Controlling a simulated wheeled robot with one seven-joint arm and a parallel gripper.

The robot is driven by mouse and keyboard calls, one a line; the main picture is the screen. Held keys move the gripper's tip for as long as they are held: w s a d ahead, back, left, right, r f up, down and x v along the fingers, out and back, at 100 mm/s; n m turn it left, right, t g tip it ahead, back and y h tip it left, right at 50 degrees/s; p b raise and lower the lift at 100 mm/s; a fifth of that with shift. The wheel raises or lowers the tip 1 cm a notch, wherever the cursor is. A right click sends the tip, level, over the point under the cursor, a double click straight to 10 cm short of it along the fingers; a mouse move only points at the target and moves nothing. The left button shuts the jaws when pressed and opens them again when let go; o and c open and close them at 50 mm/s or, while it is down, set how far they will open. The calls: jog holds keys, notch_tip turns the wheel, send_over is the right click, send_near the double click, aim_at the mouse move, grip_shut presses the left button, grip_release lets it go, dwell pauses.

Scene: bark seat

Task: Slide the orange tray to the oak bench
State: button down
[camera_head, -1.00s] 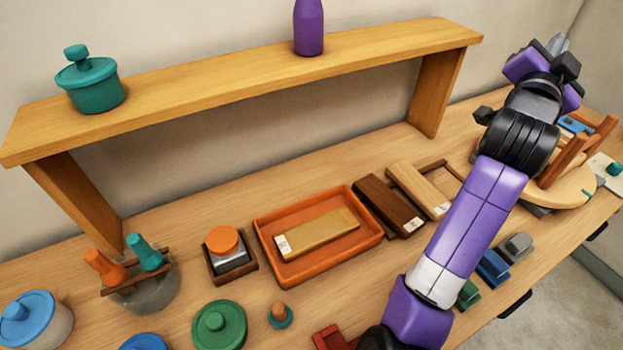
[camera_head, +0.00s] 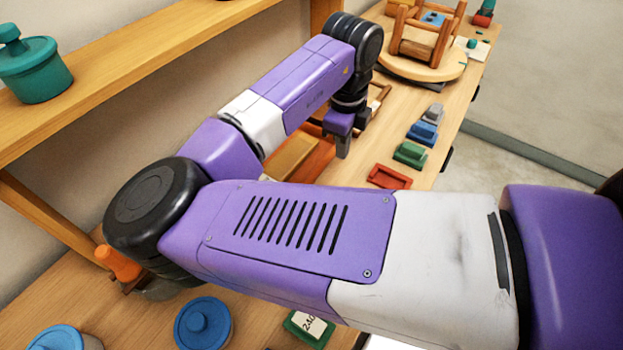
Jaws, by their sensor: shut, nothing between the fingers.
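The orange tray (camera_head: 318,164) lies on the wooden worktop, mostly hidden behind my arm. A light wood block (camera_head: 290,157) lies in it. My gripper (camera_head: 343,152) points down at the tray's right end, with its fingers shut and empty. I cannot tell whether the fingertips touch the tray. I cannot tell for sure which wooden thing is the oak bench. A long wooden shelf (camera_head: 150,52) stands on legs along the wall, and a small stool-like wooden piece (camera_head: 425,38) sits on a round board at the far end.
A red piece (camera_head: 388,177), a green block (camera_head: 410,154), a blue block (camera_head: 423,133) and a grey block (camera_head: 433,113) line the front edge. A teal pot (camera_head: 35,75) stands on the shelf. A blue lid (camera_head: 203,322) and an orange-handled thing (camera_head: 118,262) are near my arm.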

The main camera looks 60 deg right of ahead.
aim_at(320, 181)
jog(key=shift+m+y, duration=0.4)
jog(key=shift+m, duration=0.2)
jog(key=f, duration=0.3)
jog(key=a+f, duration=0.1)
jog(key=f, duration=0.2)
jog(key=f+p, duration=0.1)
jog(key=f, duration=0.2)
jog(key=shift+s+a+f, duration=0.15)
jog(key=shift+a+f, duration=0.1)
jog(key=shift+f, duration=0.15)
jog(key=shift+w+p, duration=0.45)
jog(key=shift+w, duration=0.8)
jog(key=shift+w+f, duration=0.1)
jog(key=shift+w, duration=0.65)
jog(key=shift+w, duration=0.3)
jog(key=w+b, duration=0.1)
jog(key=w, duration=0.4)
jog(key=w+b, duration=0.2)
jog(key=w, duration=0.4)
jog(key=w+b, duration=0.2)
jog(key=w, duration=0.3)
jog(key=shift+w+a, duration=0.4)
